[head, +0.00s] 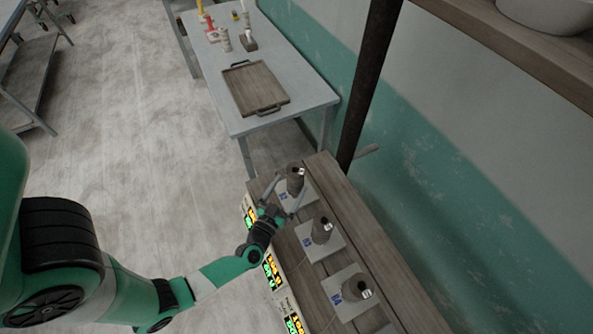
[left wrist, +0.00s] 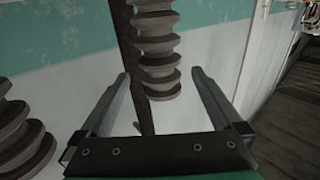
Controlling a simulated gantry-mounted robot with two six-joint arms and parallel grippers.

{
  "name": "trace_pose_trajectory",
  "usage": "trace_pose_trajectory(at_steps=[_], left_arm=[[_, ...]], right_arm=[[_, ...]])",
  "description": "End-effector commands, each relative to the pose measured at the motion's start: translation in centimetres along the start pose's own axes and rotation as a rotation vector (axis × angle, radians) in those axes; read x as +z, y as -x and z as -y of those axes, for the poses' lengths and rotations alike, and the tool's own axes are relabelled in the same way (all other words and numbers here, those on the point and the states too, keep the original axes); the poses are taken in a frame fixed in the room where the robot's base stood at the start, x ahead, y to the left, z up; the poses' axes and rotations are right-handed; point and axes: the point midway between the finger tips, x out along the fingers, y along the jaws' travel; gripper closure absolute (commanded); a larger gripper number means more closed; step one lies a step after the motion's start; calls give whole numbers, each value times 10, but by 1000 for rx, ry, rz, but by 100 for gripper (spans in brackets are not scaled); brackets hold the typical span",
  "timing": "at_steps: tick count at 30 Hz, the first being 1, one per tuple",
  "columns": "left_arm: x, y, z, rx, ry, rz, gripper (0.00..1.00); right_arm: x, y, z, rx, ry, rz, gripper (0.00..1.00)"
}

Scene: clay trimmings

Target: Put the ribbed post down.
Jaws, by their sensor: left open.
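The ribbed post (head: 294,178) is grey-brown and stands upright on the farthest of the pale square plates (head: 297,201) on the wooden bench. In the left wrist view, which looks upside down, the ribbed post (left wrist: 157,50) shows between the two fingers, with a gap on each side. My left gripper (head: 286,192) is open around the near side of the post, its fingers apart and not closed on it. The post's foot is out of the left wrist view. My right gripper is not in view.
Two similar posts stand on nearer plates, a middle one (head: 322,229) and a near one (head: 356,288). Lit displays (head: 270,270) line the bench's left edge. A dark pole (head: 368,85) rises beside the wall. Behind, a grey table holds a wooden tray (head: 257,88).

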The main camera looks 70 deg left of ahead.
Motion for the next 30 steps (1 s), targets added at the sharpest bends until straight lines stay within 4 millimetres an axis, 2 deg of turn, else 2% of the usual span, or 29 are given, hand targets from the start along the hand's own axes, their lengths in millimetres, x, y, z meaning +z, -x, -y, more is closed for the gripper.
trace_pose_trajectory(at_steps=[3, 8, 30], left_arm=[[-2, 25, -2, 6, -1, 1, 0], [-1, 40, 0, 2, 0, 0, 0], [0, 42, 0, -1, 0, 0, 0]], right_arm=[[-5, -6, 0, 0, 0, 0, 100], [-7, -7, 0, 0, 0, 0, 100], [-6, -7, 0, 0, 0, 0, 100]])
